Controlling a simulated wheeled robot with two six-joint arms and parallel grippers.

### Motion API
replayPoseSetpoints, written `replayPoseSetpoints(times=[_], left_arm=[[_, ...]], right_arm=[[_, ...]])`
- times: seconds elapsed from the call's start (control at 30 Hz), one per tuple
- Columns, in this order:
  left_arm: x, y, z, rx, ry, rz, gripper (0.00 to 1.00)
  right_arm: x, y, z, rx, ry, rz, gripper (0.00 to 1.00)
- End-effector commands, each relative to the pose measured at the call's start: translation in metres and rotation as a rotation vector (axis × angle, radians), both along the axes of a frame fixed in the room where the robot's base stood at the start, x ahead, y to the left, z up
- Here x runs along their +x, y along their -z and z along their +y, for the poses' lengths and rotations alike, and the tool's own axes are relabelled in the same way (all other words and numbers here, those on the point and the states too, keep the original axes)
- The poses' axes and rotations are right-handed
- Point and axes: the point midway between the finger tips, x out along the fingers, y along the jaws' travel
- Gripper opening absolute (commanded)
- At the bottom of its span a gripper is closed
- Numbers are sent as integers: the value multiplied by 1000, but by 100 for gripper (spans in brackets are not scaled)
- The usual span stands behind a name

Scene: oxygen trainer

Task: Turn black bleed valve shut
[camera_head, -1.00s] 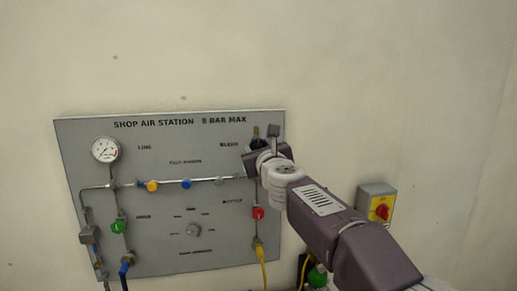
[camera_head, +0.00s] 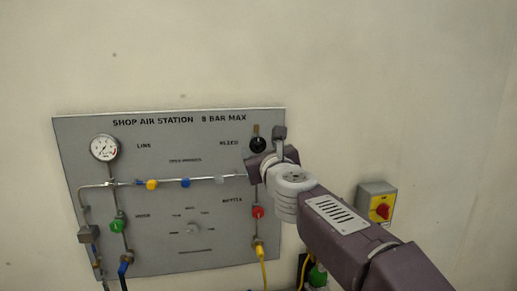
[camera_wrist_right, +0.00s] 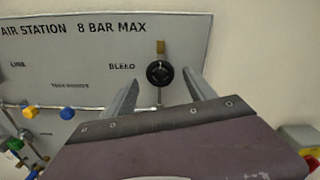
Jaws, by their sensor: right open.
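The black bleed valve (camera_head: 257,145) is a round black knob below a brass fitting, at the upper right of the grey panel, beside the word BLEED. It also shows in the right wrist view (camera_wrist_right: 159,73). My right gripper (camera_head: 266,157) is just below and in front of the knob in the head view; its fingertips are hard to make out there. In the wrist view its two fingers (camera_wrist_right: 163,82) stand apart, with the knob showing between and slightly beyond their tips. No contact with the knob shows. My left gripper is not in view.
The grey panel (camera_head: 150,250) carries a gauge (camera_head: 104,148), a pipe with yellow, blue and grey knobs, a green valve (camera_head: 117,226) and a red valve (camera_head: 257,212). A yellow box with a red switch (camera_head: 382,209) is on the wall to the right. Wall above is bare.

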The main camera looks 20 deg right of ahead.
Motion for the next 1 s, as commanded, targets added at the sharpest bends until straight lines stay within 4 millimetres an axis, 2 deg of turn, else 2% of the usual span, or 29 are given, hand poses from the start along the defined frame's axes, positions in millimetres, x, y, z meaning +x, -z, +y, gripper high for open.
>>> replayPoseSetpoints(times=[0.1, 0.27, 0.6, 0.67, 0.77, 0.8, 0.87, 0.9, 0.97, 1.0], left_arm=[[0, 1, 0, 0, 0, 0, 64], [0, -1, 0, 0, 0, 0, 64], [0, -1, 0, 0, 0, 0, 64], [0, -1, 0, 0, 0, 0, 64], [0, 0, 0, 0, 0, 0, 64], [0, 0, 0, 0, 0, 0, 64], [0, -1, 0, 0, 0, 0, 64], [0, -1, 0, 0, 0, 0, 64], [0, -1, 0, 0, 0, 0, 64], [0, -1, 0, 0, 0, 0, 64]], right_arm=[[-26, -1, 1, 1, 0, -2, 64], [-44, -1, 3, 1, 0, -1, 64], [-47, 1, 0, 0, 6, 2, 64], [-39, 13, -5, -4, 19, 27, 64], [-27, 71, -13, -86, 29, 146, 64], [-23, 107, -13, -184, 6, 218, 64], [-25, 165, -7, -400, -79, 336, 64], [-31, 202, -1, -558, -157, 410, 64], [-47, 255, 6, -793, -302, 509, 64], [-63, 290, 11, -948, -417, 567, 64]])
